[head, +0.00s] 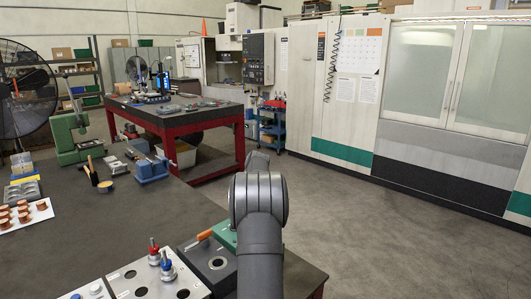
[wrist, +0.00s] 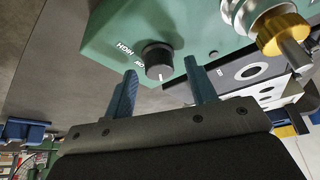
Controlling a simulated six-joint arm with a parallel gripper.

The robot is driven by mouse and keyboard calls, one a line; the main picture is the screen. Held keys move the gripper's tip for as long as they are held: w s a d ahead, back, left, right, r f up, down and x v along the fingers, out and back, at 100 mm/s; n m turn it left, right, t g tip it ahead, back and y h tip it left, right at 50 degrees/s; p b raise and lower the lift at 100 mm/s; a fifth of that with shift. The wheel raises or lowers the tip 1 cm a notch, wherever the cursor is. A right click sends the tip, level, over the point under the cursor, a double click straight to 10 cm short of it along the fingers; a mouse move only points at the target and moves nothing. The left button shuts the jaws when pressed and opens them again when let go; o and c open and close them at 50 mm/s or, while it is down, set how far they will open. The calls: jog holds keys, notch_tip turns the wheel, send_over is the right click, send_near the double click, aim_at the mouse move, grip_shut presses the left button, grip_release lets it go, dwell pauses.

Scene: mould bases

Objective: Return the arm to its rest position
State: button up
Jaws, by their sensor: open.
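My gripper (wrist: 160,67) is open in the wrist view, with its two blue fingers apart and nothing held. A black knob (wrist: 157,59) on a green box (wrist: 112,24) shows in the gap between the fingertips; I cannot tell how far it is from them. The box has white HIGH and LOW lettering. In the head view my arm reaches up from the bottom and partly covers the green box (head: 224,235). My gripper is hidden there behind the arm.
A dark block (head: 190,255) with round holes and a white plate (head: 128,281) holding red-topped and blue-topped pins stand left of my arm. A tray of copper pieces (head: 22,214) lies at the far left. Open floor (head: 370,230) lies to the right, before the machines.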

jog(key=v, duration=1.2)
jog(key=x, duration=1.2)
jog(key=shift+s+a+f, duration=0.1)
jog(key=shift+f, duration=0.1)
jog(key=shift+r+m+t, duration=0.1)
jog(key=shift+m+t, duration=0.3)
jog(key=shift+m, duration=0.5)
jog(key=m+t, duration=0.1)
jog(key=m, duration=0.2)
jog(key=shift+s, duration=0.1)
jog(key=m+t, duration=0.2)
jog(key=m, duration=0.4)
jog(key=shift+s, duration=0.15)
jog(key=m+t+h, duration=0.1)
jog(key=m, duration=0.2)
jog(key=m+t+h, duration=0.1)
jog(key=m, duration=0.1)
jog(key=shift+s+a+m, duration=0.1)
jog(key=shift+a+m, duration=0.05)
jog(key=shift+m, duration=0.25)
jog(key=shift+a+m+t+h, duration=0.15)
jog(key=shift+m+h, duration=0.35)
jog(key=shift+m, duration=0.8)
jog(key=shift+d+m+t+h, duration=0.15)
jog(key=shift+m+h, duration=0.35)
jog(key=shift+m, duration=0.8)
jog(key=shift+a, duration=0.1)
jog(key=shift+o, duration=0.2)
